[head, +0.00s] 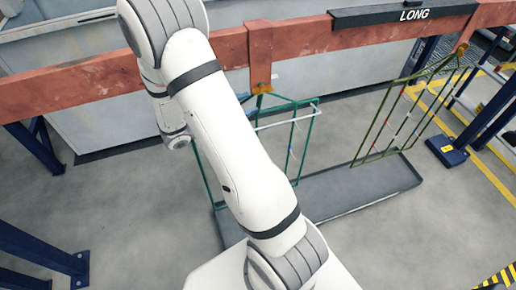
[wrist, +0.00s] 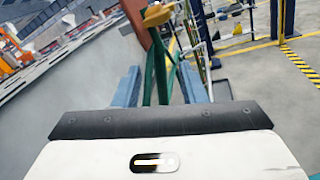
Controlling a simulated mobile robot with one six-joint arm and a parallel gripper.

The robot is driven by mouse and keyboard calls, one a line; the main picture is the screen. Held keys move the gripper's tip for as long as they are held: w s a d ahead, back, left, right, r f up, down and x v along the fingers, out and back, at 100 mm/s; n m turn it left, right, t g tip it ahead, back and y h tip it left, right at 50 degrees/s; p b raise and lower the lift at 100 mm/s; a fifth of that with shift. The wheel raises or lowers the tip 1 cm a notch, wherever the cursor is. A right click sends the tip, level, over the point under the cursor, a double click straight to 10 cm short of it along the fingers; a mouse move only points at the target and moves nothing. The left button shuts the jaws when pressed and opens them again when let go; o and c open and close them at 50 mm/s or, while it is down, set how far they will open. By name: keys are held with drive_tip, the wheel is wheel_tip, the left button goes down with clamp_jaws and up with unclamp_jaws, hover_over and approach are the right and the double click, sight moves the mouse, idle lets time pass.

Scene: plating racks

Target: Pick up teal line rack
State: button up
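The teal line rack (head: 312,118) is a thin teal wire frame hanging from a yellow hook (head: 261,88) on the red beam. My arm hides much of its left part in the head view. In the wrist view its teal bars (wrist: 161,78) rise between the two blue fingers of my gripper (wrist: 160,88), under the yellow hook. The fingers stand apart, with gaps showing beside the bars, so my gripper is open. The head view does not show my gripper clearly.
An olive-green rack (head: 378,122) hangs farther right on the red beam (head: 335,36), which carries a "LONG" sign (head: 405,15). A grey drip tray (head: 345,192) lies on the floor below. Dark blue posts (head: 38,255) stand at both sides.

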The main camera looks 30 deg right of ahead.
sight(258, 100)
drive_tip(key=d, duration=0.5)
drive_tip(key=shift+s+d+p, duration=0.15)
drive_tip(key=shift+d+p, duration=0.05)
drive_tip(key=shift+p, duration=0.2)
clamp_jaws()
idle(0.9)
drive_tip(key=shift+r, duration=0.15)
